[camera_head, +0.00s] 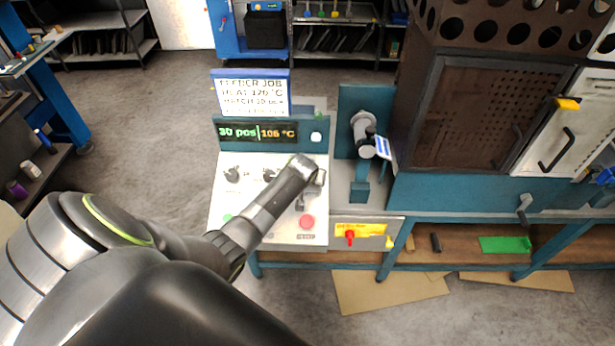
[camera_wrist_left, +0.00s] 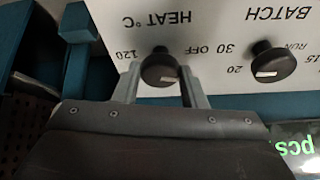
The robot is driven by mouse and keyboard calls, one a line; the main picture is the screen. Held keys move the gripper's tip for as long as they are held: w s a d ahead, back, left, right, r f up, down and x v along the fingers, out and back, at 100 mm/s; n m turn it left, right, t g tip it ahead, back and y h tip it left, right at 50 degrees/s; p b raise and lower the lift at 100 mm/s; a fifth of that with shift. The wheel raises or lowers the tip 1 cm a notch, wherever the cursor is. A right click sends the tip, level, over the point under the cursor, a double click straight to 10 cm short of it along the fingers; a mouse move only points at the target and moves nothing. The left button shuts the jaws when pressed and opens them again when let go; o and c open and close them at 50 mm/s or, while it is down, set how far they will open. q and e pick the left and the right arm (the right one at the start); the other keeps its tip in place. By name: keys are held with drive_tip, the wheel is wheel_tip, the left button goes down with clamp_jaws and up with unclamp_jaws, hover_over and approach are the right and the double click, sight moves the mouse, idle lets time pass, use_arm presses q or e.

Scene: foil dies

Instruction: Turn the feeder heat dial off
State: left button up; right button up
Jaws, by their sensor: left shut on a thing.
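The feeder heat dial (camera_wrist_left: 160,66) is a black round knob on the white control panel (camera_head: 270,205). In the wrist view the panel appears upside down, with "HEAT °C" above the dial, "120" to its left and "OFF" to its right. A white mark shows on the dial's near side; I cannot tell its exact setting. My left gripper (camera_wrist_left: 162,88) has a finger on each side of the dial and is shut on it. In the head view the left gripper (camera_head: 312,176) is over the panel's right side and hides the dial. My right gripper is not in view.
The batch dial (camera_wrist_left: 272,62) is beside the heat dial. The display (camera_head: 257,131) reads about 30 and 106 °C; the job sign (camera_head: 252,95) stands above it. A red button (camera_head: 307,222) is below my gripper. A grey machine (camera_head: 364,130) stands right of the panel.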

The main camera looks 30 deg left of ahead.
use_arm(q)
drive_tip(key=shift+d+n+y, duration=0.1)
drive_tip(key=shift+n+y, duration=0.2)
drive_tip(key=shift+n, duration=0.8)
drive_tip(key=o, duration=1)
drive_tip(key=shift+r, duration=0.1)
drive_tip(key=shift+s+d+r, duration=0.25)
drive_tip(key=shift+s+r, duration=0.05)
drive_tip(key=shift+r, duration=0.1)
drive_tip(key=b+v, duration=0.2)
drive_tip(key=v, duration=1.4)
drive_tip(key=shift+w+r+b, duration=0.1)
drive_tip(key=shift+r+b, duration=0.1)
drive_tip(key=shift+b, duration=0.15)
drive_tip(key=shift+f, duration=0.1)
